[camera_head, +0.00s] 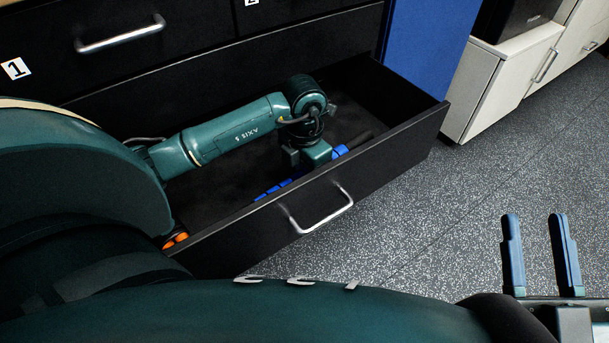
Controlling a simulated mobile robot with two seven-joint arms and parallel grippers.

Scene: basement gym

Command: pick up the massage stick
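The massage stick (341,151) lies in the open black drawer, with blue segments and a dark handle end toward the right. Its middle is hidden behind my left gripper and the drawer front. My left gripper (316,155) is down inside the drawer, right over the stick. Its fingers are hidden, so I cannot tell whether they are around the stick or touching it. My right gripper (539,218) is at the lower right above the floor, its two blue fingers apart with nothing between them.
The drawer front (390,175) with its metal handle (320,212) stands between the stick and the open floor. An orange object (175,240) shows at the drawer's left end. A blue panel (428,45) and white cabinets (510,75) stand to the right. The speckled floor (450,220) is clear.

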